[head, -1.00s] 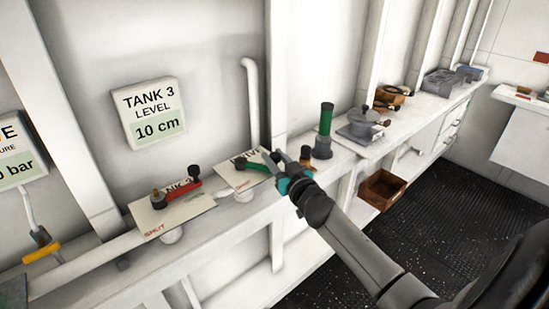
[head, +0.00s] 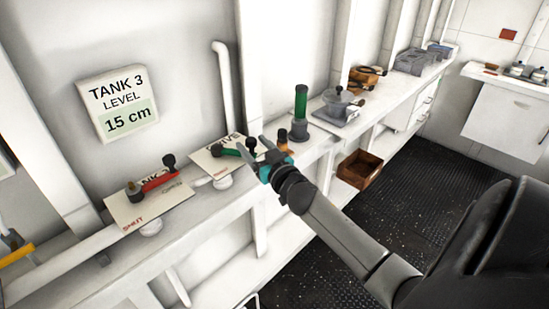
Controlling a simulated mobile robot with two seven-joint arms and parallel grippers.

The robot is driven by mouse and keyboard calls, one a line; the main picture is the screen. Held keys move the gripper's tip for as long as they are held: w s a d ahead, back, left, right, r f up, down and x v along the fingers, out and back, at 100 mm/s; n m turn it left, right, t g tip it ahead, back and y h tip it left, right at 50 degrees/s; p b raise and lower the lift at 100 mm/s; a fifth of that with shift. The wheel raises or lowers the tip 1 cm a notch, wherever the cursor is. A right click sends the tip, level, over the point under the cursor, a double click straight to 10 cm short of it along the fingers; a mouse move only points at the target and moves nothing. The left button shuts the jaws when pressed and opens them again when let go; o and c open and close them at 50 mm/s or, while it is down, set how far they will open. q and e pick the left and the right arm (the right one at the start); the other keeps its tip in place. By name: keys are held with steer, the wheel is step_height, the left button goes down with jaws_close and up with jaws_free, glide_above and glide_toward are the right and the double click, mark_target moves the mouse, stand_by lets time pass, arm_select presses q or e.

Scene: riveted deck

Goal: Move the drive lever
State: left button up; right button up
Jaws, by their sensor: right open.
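The drive lever is the green handle (head: 230,152) on a white plate (head: 208,165) lettered "DRIVE", partly hidden by my gripper. A dark knob stands at its right end. My right gripper (head: 269,148) is open just right of that knob, its fingers pointing toward the wall. I cannot tell whether it touches the knob. Nothing shows between its fingers. My left gripper is not in view.
A sign (head: 117,103) reads Tank 3 level 15 cm.

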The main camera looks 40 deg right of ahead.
steer(key=s+a, duration=0.2)
steer(key=s, duration=1.1)
steer(key=shift+s+b, duration=0.15)
steer(key=shift+b, duration=0.25)
steer(key=shift+a, duration=0.1)
steer(key=s+a+f+g+b, duration=0.1)
steer(key=s+f+g+b, duration=0.2)
steer(key=f, duration=1)
steer(key=s+a+f+g+y+b, duration=0.1)
steer(key=s+a+f+g+b, duration=0.1)
steer(key=f, duration=1.1)
steer(key=s+a+f+g+b, duration=0.1)
steer(key=s+f+g+b, duration=0.2)
steer(key=f, duration=1)
steer(key=s+a+f+n+g+y+b, duration=0.1)
steer(key=s+a+f, duration=0.5)
steer(key=s+f, duration=0.7)
steer(key=s+a+f+n+g+y+b, duration=0.1)
steer(key=s+a+f+n+g+b, duration=0.2)
steer(key=s+f, duration=1)
steer(key=a+g+b, duration=0.2)
steer(key=g+b, duration=0.1)
steer(key=g, duration=0.1)
steer(key=shift+s+a+n+g, duration=0.2)
steer(key=shift+a+n+g, duration=0.1)
steer(key=shift+a+g, duration=0.1)
